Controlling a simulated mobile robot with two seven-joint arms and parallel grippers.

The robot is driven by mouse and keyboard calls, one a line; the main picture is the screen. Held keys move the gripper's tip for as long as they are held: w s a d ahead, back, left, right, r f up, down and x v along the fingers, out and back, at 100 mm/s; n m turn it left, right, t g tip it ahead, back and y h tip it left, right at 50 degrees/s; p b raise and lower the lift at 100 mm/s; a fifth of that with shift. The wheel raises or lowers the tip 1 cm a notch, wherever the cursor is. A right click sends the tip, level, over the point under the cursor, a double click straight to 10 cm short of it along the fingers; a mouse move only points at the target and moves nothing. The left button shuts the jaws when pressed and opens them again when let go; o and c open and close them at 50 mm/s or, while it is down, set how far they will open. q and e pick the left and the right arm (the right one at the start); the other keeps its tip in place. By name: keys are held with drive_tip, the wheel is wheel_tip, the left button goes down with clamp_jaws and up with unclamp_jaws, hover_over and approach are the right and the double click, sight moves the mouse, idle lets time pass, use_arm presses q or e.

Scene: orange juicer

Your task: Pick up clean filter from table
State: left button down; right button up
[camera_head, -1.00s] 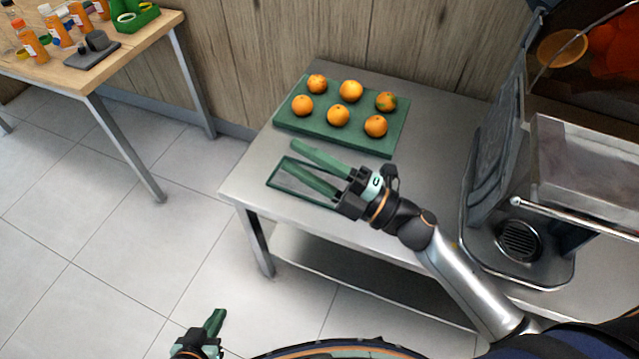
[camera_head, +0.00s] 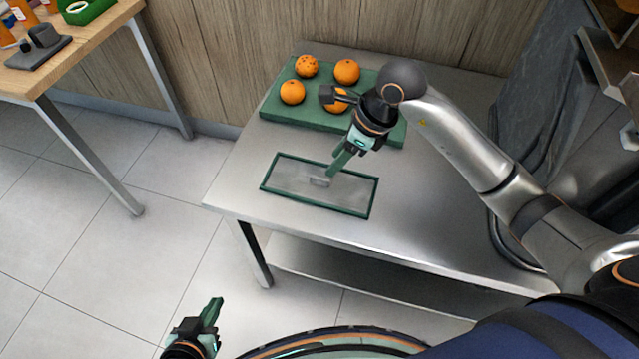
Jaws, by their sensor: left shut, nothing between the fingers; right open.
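The clean filter (camera_head: 284,180) is a flat rectangle with a green frame and a grey mesh, lying on the metal table (camera_head: 245,192) near its front left. A small grey handle shows at its middle. My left gripper (camera_head: 213,312) is shut and empty, low in the view over the floor, away from the table.
A green tray (camera_head: 275,109) with several oranges (camera_head: 347,71) lies behind the filter, partly covered by my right arm. A dark machine (camera_head: 545,110) stands at the right. A wooden table (camera_head: 95,45) with bottles and a green holder (camera_head: 84,9) is at the upper left.

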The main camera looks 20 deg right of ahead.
sight(320, 179)
drive_tip(key=b+x, duration=0.1)
drive_tip(key=x, duration=0.6)
drive_tip(key=shift+a+f, duration=0.2)
drive_tip(key=shift+f, duration=0.05)
drive_tip(key=shift+c, duration=0.2)
clamp_jaws()
drive_tip(key=shift+r, duration=0.1)
